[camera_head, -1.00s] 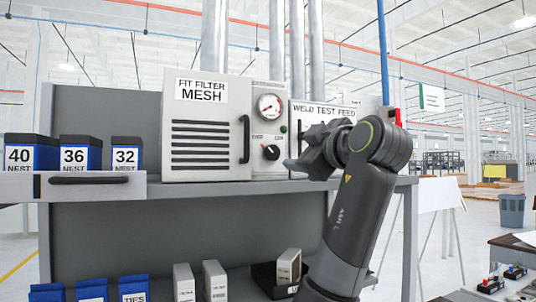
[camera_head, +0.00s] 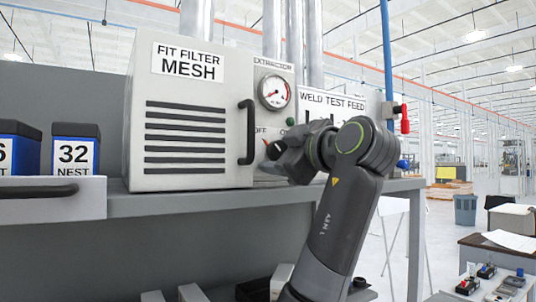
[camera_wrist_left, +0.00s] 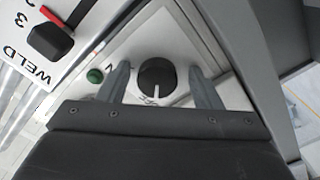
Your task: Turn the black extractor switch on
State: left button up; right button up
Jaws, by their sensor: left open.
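The black extractor switch (camera_head: 273,150) is a round knob on the light panel below the gauge, beside the OFF label; my left gripper mostly hides it in the head view. The left wrist view shows the knob (camera_wrist_left: 157,74) whole, its white pointer line aimed down the picture toward a partly visible label. My left gripper (camera_wrist_left: 158,76) is open, with one finger on each side of the knob and small gaps showing. In the head view the gripper (camera_head: 278,162) is at the panel, its fingers hard to make out. My right gripper is not in view.
A green lamp (camera_wrist_left: 95,75) sits close beside one finger. The filter box (camera_head: 190,120) with its black handle (camera_head: 247,132) stands left of the panel. The weld test feed panel (camera_head: 330,100) is to the right, with a red lever (camera_head: 404,118) beyond. A grey shelf (camera_head: 160,203) runs below.

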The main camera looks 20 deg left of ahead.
pick_arm(q)
jog(key=shift+d+r, duration=0.1)
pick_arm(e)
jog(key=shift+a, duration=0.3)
pick_arm(q)
jog(key=shift+s+d, duration=0.1)
jog(key=shift+c, duration=0.5)
jog(key=c, duration=0.9)
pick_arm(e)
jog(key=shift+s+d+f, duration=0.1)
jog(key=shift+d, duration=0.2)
